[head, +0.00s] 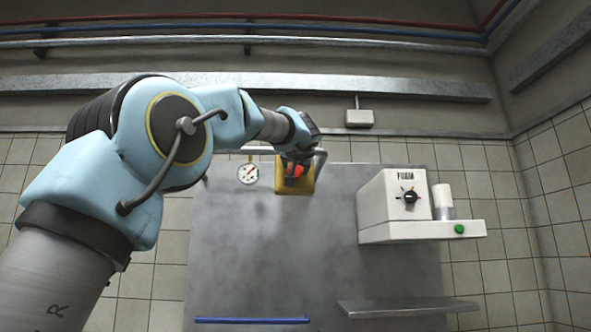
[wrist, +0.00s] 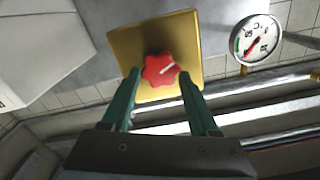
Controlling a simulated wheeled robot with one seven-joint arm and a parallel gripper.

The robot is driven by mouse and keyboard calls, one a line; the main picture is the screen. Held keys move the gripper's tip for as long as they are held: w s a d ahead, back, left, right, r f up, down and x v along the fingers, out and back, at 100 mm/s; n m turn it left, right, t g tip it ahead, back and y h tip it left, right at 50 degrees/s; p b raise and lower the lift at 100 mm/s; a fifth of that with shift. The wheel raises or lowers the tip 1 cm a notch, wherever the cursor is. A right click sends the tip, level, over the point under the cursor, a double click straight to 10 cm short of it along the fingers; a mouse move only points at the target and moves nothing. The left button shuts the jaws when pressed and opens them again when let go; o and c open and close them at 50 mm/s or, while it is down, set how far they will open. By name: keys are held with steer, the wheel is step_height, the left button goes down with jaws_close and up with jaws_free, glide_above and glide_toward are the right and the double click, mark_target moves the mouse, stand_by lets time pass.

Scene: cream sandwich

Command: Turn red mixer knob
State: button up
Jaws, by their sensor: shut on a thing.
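The red mixer knob (wrist: 158,70) is star-shaped with a white mark pointing to the upper right in the wrist view. It sits on a square yellow plate (wrist: 165,30). In the head view, the knob (head: 293,170) is partly hidden by my gripper (head: 299,157), and the yellow plate (head: 294,187) shows below it. My gripper's two green fingers (wrist: 159,74) stand on either side of the knob and are shut on it.
A round dial gauge (head: 248,173) is left of the yellow plate on the grey metal panel (head: 256,262). A white FOAM machine (head: 390,215) with a black knob and green button stands right. A blue bar (head: 252,320) and a metal shelf (head: 405,306) are below.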

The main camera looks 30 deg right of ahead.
steer(key=m, duration=0.3)
steer(key=shift+d+m, duration=0.1)
steer(key=shift+m, duration=0.2)
steer(key=shift+f+m, duration=0.1)
steer(key=shift+m, duration=1.6)
steer(key=o, duration=1.4)
steer(key=shift+s, duration=0.15)
